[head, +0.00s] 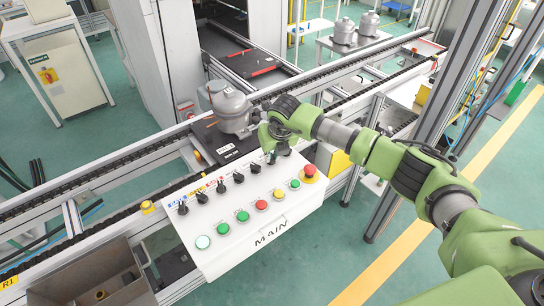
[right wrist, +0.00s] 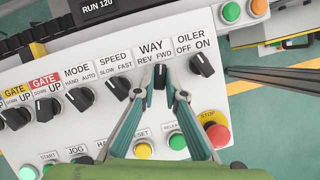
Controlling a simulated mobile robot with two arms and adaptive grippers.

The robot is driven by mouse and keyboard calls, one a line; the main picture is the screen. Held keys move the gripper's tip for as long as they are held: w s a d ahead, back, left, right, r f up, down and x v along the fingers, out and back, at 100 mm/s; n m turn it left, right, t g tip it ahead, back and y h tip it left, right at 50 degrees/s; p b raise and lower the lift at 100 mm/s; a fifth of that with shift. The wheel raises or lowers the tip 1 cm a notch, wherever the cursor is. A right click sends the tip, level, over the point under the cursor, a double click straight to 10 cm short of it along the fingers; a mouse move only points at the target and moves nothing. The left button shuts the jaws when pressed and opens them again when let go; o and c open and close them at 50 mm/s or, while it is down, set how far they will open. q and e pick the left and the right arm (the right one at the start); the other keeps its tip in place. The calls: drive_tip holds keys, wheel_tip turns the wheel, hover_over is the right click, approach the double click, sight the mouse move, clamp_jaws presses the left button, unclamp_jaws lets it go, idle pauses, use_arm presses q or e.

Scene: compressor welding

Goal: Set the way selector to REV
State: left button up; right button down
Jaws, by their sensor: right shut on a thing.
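The way selector (right wrist: 160,76) is a black rotary knob under the WAY label, with REV printed at left and FWD at right. It sits on the white control panel (right wrist: 240,110) between the SPEED knob (right wrist: 118,88) and the OILER knob (right wrist: 201,64). My right gripper (right wrist: 159,72) is shut on the way selector, one teal finger on each side. The fingers partly cover the knob, and I cannot tell its exact setting. In the head view my right gripper (head: 276,150) reaches down to the panel's upper right and hides knobs there. My left gripper is not in view.
Below the knobs are several coloured buttons and a red stop button (right wrist: 216,134) close to my right finger; it also shows in the head view (head: 309,171). Behind the panel, a grey compressor (head: 231,111) stands on the conveyor. Green floor lies in front.

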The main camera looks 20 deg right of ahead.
drive_tip(key=n+y+b, duration=0.1)
drive_tip(key=n+b, duration=0.1)
drive_tip(key=b, duration=0.1)
drive_tip(key=n+y+b, duration=0.1)
drive_tip(key=n+b, duration=0.2)
drive_tip(key=b, duration=0.1)
drive_tip(key=shift+w+d+f, duration=0.15)
drive_tip(key=shift+d, duration=0.05)
drive_tip(key=shift+n+g+y+b, duration=0.3)
drive_tip(key=shift+n+y+b, duration=0.1)
drive_tip(key=shift+n+b, duration=0.6)
drive_tip(key=shift+d+r+n+b, duration=0.1)
drive_tip(key=shift+r+n+b, duration=0.1)
drive_tip(key=shift+n+b, duration=0.35)
drive_tip(key=shift+r, duration=0.1)
drive_tip(key=c, duration=2.1)
unclamp_jaws()
drive_tip(key=v, duration=1.2)
drive_tip(key=shift+w+d, duration=0.15)
drive_tip(key=shift+w, duration=0.1)
